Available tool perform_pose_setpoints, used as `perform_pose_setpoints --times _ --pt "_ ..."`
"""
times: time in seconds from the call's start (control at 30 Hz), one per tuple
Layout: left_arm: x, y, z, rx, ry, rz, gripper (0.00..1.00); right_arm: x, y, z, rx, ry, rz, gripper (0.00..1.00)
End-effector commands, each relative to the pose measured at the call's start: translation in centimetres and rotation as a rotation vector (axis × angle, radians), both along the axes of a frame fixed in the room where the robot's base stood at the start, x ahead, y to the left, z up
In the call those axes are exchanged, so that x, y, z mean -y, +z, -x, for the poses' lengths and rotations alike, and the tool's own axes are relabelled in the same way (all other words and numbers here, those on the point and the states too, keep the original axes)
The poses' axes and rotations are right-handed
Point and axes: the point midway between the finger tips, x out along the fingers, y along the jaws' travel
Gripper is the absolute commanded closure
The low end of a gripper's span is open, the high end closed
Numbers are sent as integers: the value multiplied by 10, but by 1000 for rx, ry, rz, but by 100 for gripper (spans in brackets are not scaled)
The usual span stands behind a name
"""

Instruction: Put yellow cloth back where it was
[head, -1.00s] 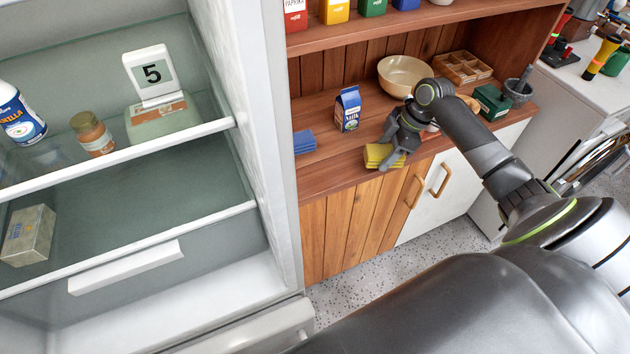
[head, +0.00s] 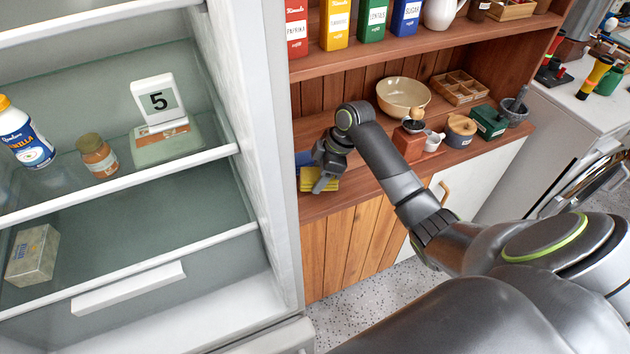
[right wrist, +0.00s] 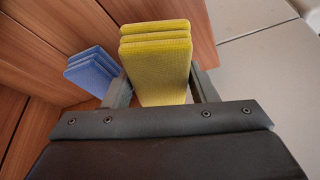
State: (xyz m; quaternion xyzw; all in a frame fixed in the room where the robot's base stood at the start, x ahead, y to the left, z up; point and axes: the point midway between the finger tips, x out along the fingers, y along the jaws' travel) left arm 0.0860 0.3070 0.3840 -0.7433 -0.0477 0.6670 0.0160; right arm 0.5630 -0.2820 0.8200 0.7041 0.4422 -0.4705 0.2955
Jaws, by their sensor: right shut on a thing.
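The yellow cloth (head: 320,182), folded in layers, is held between the fingers of my right gripper (head: 323,178) over the left end of the wooden counter. In the right wrist view the yellow cloth (right wrist: 157,65) stands between the two fingers of my right gripper (right wrist: 162,88). A folded blue cloth (right wrist: 92,72) lies just left of it there, with a small gap. In the head view the blue cloth (head: 304,158) is mostly hidden behind my gripper. I cannot tell whether the yellow cloth touches the counter. My left gripper is not in view.
An open fridge (head: 262,150) stands close on the left. A beige bowl (head: 403,97), a red coffee grinder (head: 409,142), a wooden-lidded jar (head: 461,130) and a green box (head: 489,122) stand further right on the counter (head: 348,203). The milk carton is hidden behind my arm.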

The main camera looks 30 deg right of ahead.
Motion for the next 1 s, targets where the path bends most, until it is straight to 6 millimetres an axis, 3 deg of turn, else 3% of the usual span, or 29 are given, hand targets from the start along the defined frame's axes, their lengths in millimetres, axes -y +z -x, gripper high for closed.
perform_pose_setpoints --times 0.17,0.43,0.8,0.83,1.0 --pt "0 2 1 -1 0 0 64 -9 -2 -4 -2 -1 1 66" --pt "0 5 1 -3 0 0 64 -9 -34 -3 -3 0 1 66" --pt "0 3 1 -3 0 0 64 -9 -40 -4 -1 -1 2 66" --pt "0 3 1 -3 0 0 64 -9 -39 -4 -1 0 2 44" --pt "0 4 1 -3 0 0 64 -9 -39 -4 -1 -1 2 26"
